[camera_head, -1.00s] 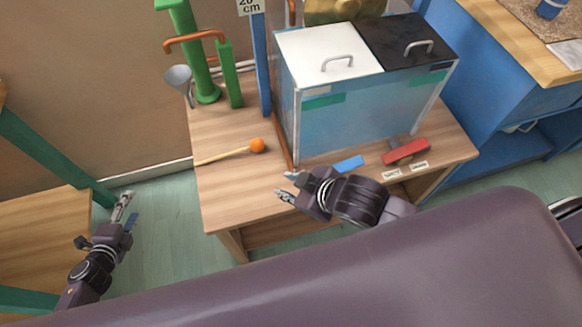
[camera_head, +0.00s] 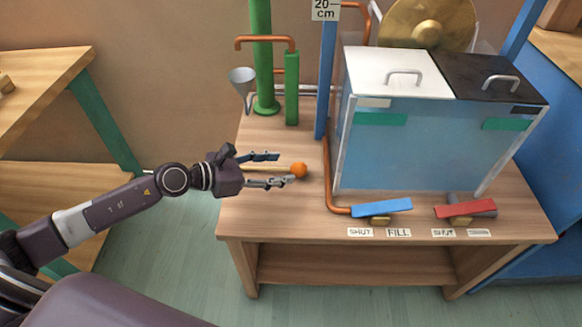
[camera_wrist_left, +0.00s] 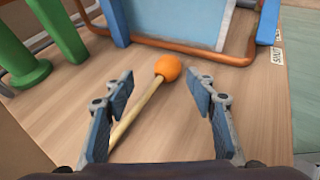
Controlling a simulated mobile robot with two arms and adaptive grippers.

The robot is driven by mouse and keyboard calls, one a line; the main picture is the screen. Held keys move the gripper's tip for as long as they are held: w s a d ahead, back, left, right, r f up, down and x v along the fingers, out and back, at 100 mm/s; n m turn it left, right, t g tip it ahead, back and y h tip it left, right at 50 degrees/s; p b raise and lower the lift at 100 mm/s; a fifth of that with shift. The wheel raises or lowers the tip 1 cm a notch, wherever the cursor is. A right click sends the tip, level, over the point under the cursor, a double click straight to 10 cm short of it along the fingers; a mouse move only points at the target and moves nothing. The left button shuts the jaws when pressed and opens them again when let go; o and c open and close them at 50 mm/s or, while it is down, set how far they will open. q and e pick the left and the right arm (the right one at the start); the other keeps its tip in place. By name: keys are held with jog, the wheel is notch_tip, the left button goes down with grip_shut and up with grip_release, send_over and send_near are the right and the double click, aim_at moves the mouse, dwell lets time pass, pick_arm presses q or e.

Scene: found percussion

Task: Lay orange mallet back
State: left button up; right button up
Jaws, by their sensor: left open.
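The orange mallet (camera_head: 299,170) has a round orange head and a pale wooden stick, and it lies on the wooden table at the left. In the left wrist view the mallet head (camera_wrist_left: 168,68) is just beyond the fingertips, with the stick running back between the fingers toward the lower left. My left gripper (camera_head: 272,169) is open around the stick, one finger on each side; whether it touches the mallet I cannot tell. It also shows in the left wrist view (camera_wrist_left: 163,88). My right gripper is not in view.
A clear tank (camera_head: 410,150) with white and black lids stands right of the mallet. A copper pipe (camera_head: 328,180), blue lever (camera_head: 381,207) and red lever (camera_head: 465,209) lie along the front. Green posts (camera_head: 292,90) and a funnel (camera_head: 242,78) stand behind.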

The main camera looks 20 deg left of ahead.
aim_at(292, 167)
pick_arm(q)
jog(key=x, duration=0.5)
jog(key=shift+s+d+r, duration=0.2)
jog(key=shift+d, duration=0.05)
jog(key=c, duration=1.2)
jog(key=shift+c, duration=0.2)
